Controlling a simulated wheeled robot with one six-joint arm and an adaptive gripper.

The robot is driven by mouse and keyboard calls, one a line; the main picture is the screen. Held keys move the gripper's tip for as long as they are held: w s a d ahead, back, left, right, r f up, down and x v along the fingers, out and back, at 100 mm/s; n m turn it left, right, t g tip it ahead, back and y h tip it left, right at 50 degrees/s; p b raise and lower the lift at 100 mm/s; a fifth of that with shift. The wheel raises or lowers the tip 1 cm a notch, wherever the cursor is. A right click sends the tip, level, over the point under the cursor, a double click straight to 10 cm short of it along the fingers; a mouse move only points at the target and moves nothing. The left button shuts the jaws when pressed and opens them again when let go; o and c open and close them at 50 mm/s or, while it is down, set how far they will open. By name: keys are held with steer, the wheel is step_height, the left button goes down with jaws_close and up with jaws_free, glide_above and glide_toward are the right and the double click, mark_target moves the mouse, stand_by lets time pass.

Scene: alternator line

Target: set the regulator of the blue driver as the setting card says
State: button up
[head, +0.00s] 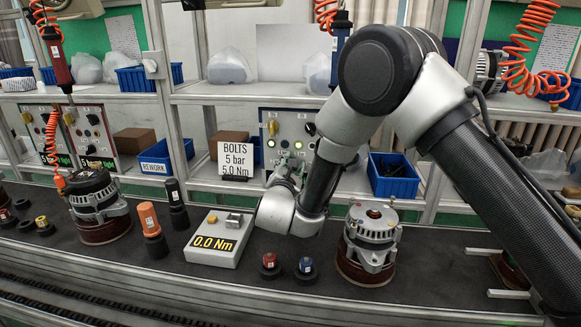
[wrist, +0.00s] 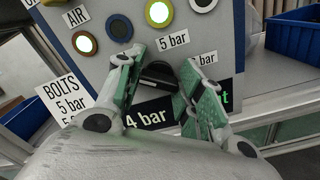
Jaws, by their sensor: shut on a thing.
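The setting card (head: 235,158) reads "BOLTS 5 bar 5.0 Nm"; it also shows in the wrist view (wrist: 66,103). The blue driver (head: 342,32) hangs from an orange coiled hose above the panel. The grey control panel (head: 268,118) stands behind my arm. In the wrist view, my gripper (wrist: 160,84) has its green-padded fingers either side of a black regulator knob (wrist: 158,74) on the panel and is shut on it. Below it a dark display (wrist: 152,117) shows "4 bar"; a finger may hide part of it. A "5 bar" label (wrist: 172,40) sits above the knob.
A tester (head: 213,244) reading "0.0 Nm" stands in front of my arm. Alternators (head: 370,240) and coloured sockets stand on the bench. A blue bin (head: 393,178) is right of the panel. A red driver (head: 57,57) hangs at the left.

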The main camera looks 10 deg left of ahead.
steer(key=shift+d+f+m, duration=0.1)
steer(key=shift+f+m, duration=0.1)
steer(key=shift+m, duration=3.9)
steer(key=shift+f+m, duration=0.15)
steer(key=shift+m, duration=3.95)
steer(key=o, duration=1)
steer(key=s, duration=1.2)
steer(key=shift+d, duration=0.3)
